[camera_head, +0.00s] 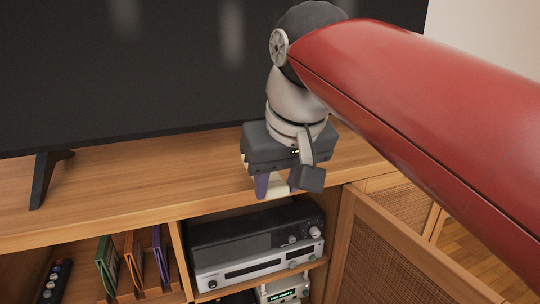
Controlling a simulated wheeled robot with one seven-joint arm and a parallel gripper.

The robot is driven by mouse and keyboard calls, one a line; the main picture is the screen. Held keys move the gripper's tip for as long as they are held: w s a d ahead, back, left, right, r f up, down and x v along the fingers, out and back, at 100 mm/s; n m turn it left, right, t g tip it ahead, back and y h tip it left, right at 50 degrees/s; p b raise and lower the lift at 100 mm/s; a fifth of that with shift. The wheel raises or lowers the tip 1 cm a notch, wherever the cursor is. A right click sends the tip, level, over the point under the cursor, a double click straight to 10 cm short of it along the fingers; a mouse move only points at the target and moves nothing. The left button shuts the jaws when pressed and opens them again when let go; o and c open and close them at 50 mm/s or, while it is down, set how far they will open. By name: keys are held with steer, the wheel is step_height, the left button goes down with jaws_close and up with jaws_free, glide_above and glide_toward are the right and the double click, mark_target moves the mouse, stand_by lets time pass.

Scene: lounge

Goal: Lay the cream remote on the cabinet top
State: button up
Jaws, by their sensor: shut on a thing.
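My gripper (277,185) points down over the front part of the wooden cabinet top (130,186), right of centre. Its two purplish fingers are shut on the cream remote (274,187), which shows only as a pale piece between and behind them. The gripper body hides most of the remote. The remote is at or just above the wood near the front edge; I cannot tell whether it touches.
A large dark television (130,70) stands behind, its foot (45,180) on the top at left. Below are audio units (255,262), upright coloured folders (132,262) and a dark object with buttons (57,280). A woven-panel door (395,255) stands open at right. The top's left stretch is clear.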

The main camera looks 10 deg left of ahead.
steer(key=w+a, duration=0.2)
steer(key=w, duration=0.1)
steer(key=w+a+p, duration=0.1)
steer(key=w+a, duration=0.1)
steer(key=w, duration=0.1)
steer(key=w+a, duration=0.2)
steer(key=w, duration=0.1)
steer(key=shift+w+p, duration=0.35)
steer(key=shift+w+f, duration=0.1)
steer(key=shift+w, duration=0.05)
steer(key=shift+f+b, duration=0.45)
steer(key=shift+f, duration=1.2)
steer(key=shift+f, duration=0.2)
steer(key=o, duration=1)
steer(key=p+v, duration=0.2)
steer(key=v, duration=1)
steer(key=shift+r, duration=0.25)
